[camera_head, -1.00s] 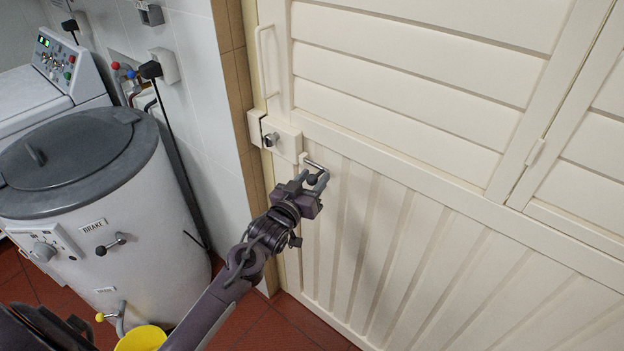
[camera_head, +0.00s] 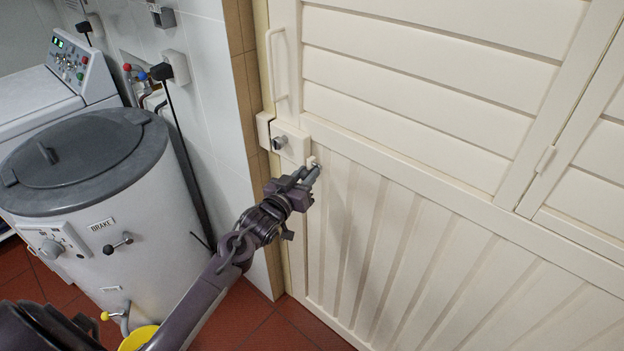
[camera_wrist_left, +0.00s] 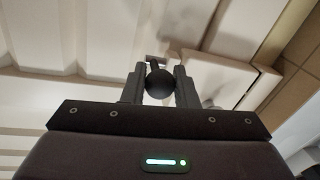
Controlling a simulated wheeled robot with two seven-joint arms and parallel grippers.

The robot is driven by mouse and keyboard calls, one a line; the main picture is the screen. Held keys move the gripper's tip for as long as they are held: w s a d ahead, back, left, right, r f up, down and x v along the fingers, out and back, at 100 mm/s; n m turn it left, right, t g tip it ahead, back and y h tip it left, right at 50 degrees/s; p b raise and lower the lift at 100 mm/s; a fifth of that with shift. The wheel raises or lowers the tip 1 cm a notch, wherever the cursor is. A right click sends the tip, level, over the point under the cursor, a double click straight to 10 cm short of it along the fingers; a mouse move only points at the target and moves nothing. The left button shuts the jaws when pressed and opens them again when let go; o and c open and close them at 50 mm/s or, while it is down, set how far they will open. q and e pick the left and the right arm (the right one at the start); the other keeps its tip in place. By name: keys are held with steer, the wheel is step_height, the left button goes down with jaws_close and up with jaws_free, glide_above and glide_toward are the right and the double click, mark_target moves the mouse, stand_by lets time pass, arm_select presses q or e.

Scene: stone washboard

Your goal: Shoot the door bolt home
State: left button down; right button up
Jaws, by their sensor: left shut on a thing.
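The cream door (camera_head: 420,95) stands in its frame. On its left edge is a cream bolt case (camera_head: 296,146) with a grey metal piece (camera_head: 280,141), close beside a cream keeper block (camera_head: 264,130) on the frame. My left gripper (camera_head: 308,175) is at the door just below and right of the case. In the left wrist view its two fingers are shut around a dark round bolt knob (camera_wrist_left: 159,83). In the head view the fingers mostly hide the knob and rod. Whether the bolt's tip is inside the keeper cannot be told. My right gripper is not in view.
A cream pull handle (camera_head: 272,70) stands out above the bolt case. A white drum machine (camera_head: 150,245) with a grey lid and a yellow bowl (camera_head: 138,338) stand left of my arm. The door face to the right is clear.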

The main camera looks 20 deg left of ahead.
arm_select(q)
steer(key=c, duration=1.5)
jaws_free()
steer(key=shift+a+r, duration=0.1)
steer(key=shift+a, duration=0.1)
steer(key=o, duration=0.3)
steer(key=shift+w+a, duration=0.1)
steer(key=shift+s, duration=0.4)
steer(key=s, duration=0.4)
steer(key=s+b, duration=0.1)
steer(key=s, duration=0.2)
steer(key=shift+a, duration=0.3)
